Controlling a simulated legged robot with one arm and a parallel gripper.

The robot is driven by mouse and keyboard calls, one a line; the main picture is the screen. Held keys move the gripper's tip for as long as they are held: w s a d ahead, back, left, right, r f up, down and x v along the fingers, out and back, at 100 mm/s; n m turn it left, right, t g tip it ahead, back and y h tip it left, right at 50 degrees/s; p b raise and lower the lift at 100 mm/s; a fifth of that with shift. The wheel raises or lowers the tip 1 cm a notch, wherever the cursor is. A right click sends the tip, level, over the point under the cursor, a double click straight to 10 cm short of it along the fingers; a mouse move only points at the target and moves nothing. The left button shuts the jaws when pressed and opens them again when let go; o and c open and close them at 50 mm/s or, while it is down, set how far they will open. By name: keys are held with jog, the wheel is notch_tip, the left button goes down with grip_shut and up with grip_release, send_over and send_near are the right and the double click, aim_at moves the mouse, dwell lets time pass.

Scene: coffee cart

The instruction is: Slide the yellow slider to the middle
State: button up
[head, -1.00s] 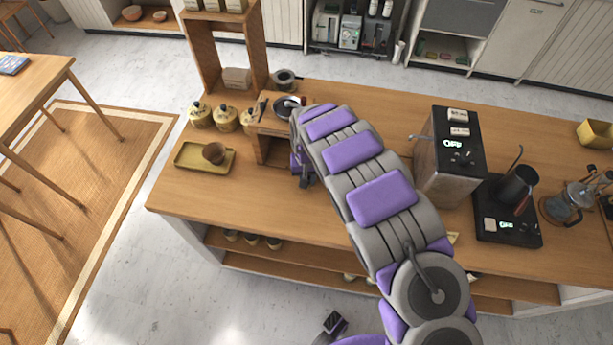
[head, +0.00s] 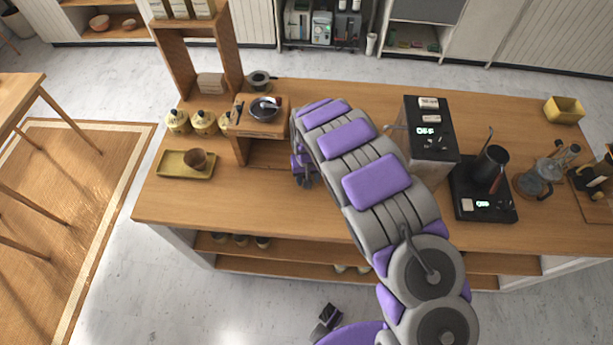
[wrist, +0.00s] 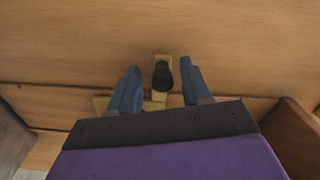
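A small yellow piece with a dark rounded knob, which looks like the yellow slider (wrist: 163,60), shows in the wrist view against a wooden surface. More yellow shows below it, partly covered by my gripper. My gripper (wrist: 156,85) is open, with one blue-grey finger on each side of the slider and a visible gap to each. In the head view my gripper (head: 305,178) is low over the wooden counter (head: 225,207), just right of a small wooden stand (head: 240,148). The slider is hidden there behind my arm.
A wooden side piece (wrist: 292,135) stands at right in the wrist view. Left of the stand are canisters (head: 203,122) and a yellow tray (head: 170,173) with a brown cup (head: 196,159). A grinder-like machine (head: 428,150) and a black scale (head: 484,205) stand right of my arm.

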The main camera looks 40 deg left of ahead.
jog(key=shift+a, duration=0.15)
jog(key=shift+a+r, duration=0.2)
jog(key=shift+r, duration=0.25)
notch_tip(320, 180, up, 16)
jog(key=shift+d+r, duration=0.15)
jog(key=shift+d, duration=0.1)
jog(key=shift+w, duration=0.15)
